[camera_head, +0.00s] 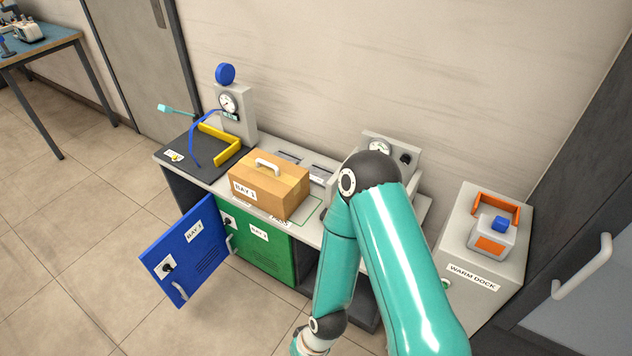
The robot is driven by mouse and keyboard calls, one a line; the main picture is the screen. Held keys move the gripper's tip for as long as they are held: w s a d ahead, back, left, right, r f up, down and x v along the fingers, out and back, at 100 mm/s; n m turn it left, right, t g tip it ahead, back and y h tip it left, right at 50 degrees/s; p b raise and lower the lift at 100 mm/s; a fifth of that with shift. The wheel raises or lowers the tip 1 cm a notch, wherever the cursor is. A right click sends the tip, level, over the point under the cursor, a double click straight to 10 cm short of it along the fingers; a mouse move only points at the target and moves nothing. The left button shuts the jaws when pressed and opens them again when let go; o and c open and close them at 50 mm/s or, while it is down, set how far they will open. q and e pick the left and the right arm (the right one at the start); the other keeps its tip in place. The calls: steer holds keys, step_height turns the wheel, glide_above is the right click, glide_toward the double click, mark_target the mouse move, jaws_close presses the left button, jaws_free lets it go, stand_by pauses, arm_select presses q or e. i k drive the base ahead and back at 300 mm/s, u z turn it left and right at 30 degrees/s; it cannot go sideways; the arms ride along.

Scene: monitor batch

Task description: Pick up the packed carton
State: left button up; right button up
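The packed carton (283,202) is a closed brown cardboard box with a white handle (268,165) on top and a "BAY 1" label on its front. It sits upright on the light counter (313,232), partly inside a green outlined area. Nothing is holding it. One teal arm of mine rises from the bottom edge, right of the carton, and bends back down. Its wrist is cut off by the bottom edge, so no gripper fingers show. Neither gripper is in view.
The blue door (195,247) stands open in front of the counter; a green door (262,248) is shut. A dark mat (187,149) with a yellow bracket (217,143) lies left of the carton. Right, a "WARM DOCK" pedestal (471,270) bears a white-orange container (490,237).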

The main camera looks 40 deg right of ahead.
mark_target(276, 186)
steer(key=z, duration=0.3)
steer(key=i, duration=1)
